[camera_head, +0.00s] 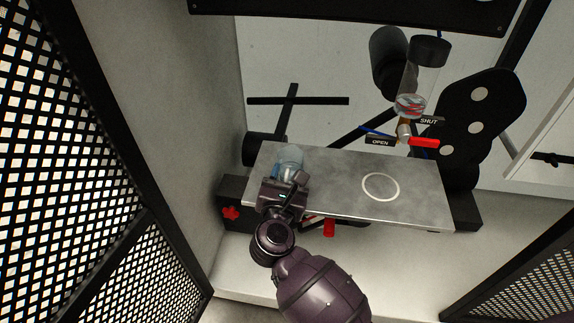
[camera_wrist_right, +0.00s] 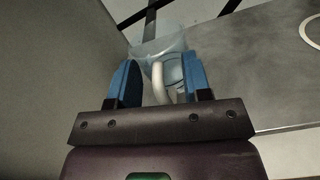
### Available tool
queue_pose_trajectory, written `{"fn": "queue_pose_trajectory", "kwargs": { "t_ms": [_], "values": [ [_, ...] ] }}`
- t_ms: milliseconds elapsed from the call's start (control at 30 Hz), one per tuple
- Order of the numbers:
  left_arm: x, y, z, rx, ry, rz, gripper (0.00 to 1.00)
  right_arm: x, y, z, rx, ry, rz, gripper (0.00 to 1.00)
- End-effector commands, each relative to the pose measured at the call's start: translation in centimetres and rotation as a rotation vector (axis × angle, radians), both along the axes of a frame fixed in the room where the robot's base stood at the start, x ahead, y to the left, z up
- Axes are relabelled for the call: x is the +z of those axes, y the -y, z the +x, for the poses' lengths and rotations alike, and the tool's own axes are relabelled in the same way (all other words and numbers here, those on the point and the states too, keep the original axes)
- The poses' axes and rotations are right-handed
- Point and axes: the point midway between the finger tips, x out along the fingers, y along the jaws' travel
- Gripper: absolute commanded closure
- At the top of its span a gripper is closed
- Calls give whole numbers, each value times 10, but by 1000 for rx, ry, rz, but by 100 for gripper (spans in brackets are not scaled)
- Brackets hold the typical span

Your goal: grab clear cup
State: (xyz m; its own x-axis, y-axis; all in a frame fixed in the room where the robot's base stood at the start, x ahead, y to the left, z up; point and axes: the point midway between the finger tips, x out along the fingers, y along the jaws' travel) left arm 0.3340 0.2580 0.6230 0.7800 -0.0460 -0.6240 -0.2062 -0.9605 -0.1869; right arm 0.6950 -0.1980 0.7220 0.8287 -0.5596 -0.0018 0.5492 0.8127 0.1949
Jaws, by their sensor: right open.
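The clear cup (camera_head: 290,156) stands near the left end of the grey metal shelf, tinted bluish. In the right wrist view the cup (camera_wrist_right: 160,46) is just ahead of the fingers, and a pale curved piece that looks like its handle (camera_wrist_right: 158,80) lies between them. My right gripper (camera_head: 287,178) reaches the cup from the near side and partly hides it. Its blue fingers (camera_wrist_right: 160,78) are apart, one on each side of the pale piece; I cannot tell whether they touch it. My left gripper is not in view.
The metal shelf (camera_head: 330,200) has a white ring (camera_head: 381,187) on its bare right part. Behind it, a clear cylinder (camera_head: 421,78) hangs above a red valve handle (camera_head: 424,143) between OPEN and SHUT labels. A perforated screen (camera_head: 60,150) stands at left.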

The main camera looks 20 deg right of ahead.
Motion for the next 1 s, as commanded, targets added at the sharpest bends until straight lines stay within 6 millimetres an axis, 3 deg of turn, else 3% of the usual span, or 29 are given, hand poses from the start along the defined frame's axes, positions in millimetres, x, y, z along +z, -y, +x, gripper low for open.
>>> {"fn": "queue_pose_trajectory", "kwargs": {
  "t_ms": [133,400,800,1000],
  "values": [
    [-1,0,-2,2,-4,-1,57,0,0,0,0,-1,1,58],
    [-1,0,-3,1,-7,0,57,0,-1,0,0,0,1,100],
    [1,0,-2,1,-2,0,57,2,-1,0,0,0,2,100],
    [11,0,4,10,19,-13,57,27,-1,1,-1,10,6,100]
  ]
}}
